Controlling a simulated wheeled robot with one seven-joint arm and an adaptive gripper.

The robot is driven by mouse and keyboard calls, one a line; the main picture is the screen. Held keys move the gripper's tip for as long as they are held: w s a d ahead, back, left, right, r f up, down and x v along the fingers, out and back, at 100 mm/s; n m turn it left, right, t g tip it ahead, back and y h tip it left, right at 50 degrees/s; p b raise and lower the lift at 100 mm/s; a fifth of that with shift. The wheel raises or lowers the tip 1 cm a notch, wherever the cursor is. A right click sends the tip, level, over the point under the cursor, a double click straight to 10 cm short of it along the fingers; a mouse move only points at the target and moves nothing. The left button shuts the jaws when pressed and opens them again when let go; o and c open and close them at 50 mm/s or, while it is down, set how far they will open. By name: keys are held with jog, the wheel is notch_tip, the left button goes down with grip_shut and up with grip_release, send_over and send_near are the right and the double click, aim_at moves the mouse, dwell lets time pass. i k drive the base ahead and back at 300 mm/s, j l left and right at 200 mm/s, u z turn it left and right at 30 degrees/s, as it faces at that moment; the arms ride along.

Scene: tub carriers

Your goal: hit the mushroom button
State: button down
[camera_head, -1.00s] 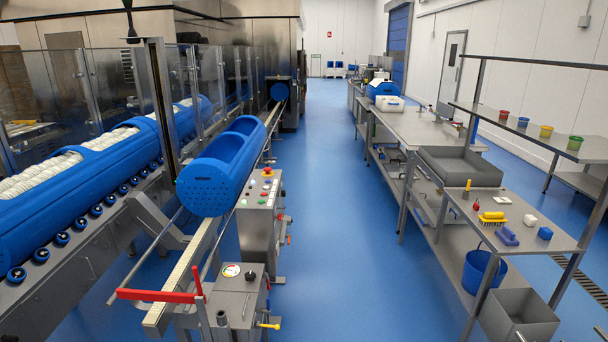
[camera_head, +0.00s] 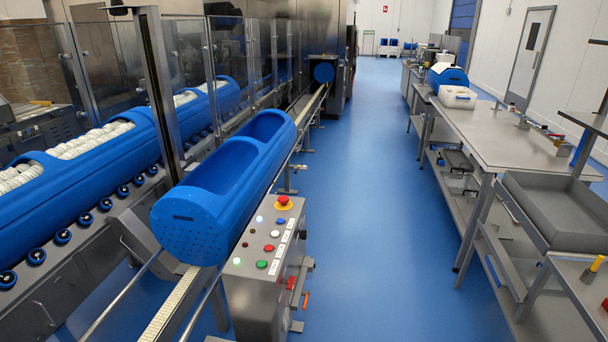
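The mushroom button (camera_head: 283,201) is a red dome on a yellow base. It sits at the far end of the sloped top of a steel control box (camera_head: 252,298). Several smaller buttons and lamps in white, blue, green, red and black lie nearer on the same panel, with small white labels along the right side. The box stands just right of the conveyor, beside a blue tub carrier. My gripper is not in view, and nothing covers the button.
The blue tub carrier (camera_head: 226,194) rests on the conveyor rail (camera_head: 172,304) left of the box. Levers stick out from the box's right side. The blue floor aisle (camera_head: 379,190) is clear. A steel table (camera_head: 489,132) and a grey tray (camera_head: 560,210) line the right.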

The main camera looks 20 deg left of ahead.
aim_at(283, 200)
jog(key=i, duration=1.1)
jog(key=i+l+u, duration=0.1)
jog(key=i, duration=0.95)
jog(key=i+u, duration=0.45)
jog(key=i+l+u, duration=0.15)
jog(key=i+u, duration=0.15)
jog(key=u, duration=0.2)
jog(key=i+l+u, duration=0.25)
jog(key=u, duration=0.2)
jog(key=i+l+u, duration=0.7)
jog(key=u, duration=0.2)
jog(key=i+l+u, duration=0.2)
jog(key=l+u, duration=0.25)
jog(key=i+l+u, duration=0.15)
jog(key=l+u, duration=0.3)
